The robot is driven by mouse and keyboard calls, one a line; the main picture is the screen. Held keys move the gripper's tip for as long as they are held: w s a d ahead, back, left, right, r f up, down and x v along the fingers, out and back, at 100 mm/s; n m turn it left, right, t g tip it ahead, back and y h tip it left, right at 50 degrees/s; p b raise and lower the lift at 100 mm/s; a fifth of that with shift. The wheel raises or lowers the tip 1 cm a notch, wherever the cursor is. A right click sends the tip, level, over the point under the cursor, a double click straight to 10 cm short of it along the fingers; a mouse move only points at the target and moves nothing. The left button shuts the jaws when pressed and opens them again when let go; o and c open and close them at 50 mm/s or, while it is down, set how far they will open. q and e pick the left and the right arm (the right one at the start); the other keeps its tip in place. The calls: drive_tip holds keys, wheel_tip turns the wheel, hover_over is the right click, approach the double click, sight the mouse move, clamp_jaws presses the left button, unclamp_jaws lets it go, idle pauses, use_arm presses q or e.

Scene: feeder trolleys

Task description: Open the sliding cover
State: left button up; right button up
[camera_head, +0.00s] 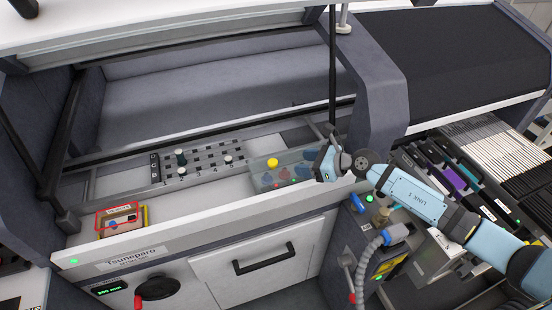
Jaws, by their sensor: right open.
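A see-through cover (257,174) lies over a small panel on the machine's front ledge, right of centre; I take it for the sliding cover. A yellow knob (272,163) stands on it. Red and blue round shapes show dimly through it, so the panel is covered. My right gripper (324,162), light blue, is just right of the cover, at its right end. It is open, with nothing visible in it. Its fingertips are small and partly hidden, and I cannot tell whether it touches the cover. My left gripper is not in view.
A slotted plate (205,157) with dark and white pegs lies left of the cover. A red-rimmed box (122,219) sits at the ledge's left. The raised hood's dark strut (332,70) stands behind my gripper. A black handle (264,260) is on the front door below.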

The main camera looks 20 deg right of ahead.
sight(275, 162)
drive_tip(key=p+x, duration=0.1)
drive_tip(key=x, duration=0.9)
drive_tip(key=shift+w, duration=0.1)
drive_tip(key=shift+c, duration=0.2)
drive_tip(key=shift+f, duration=0.1)
clamp_jaws()
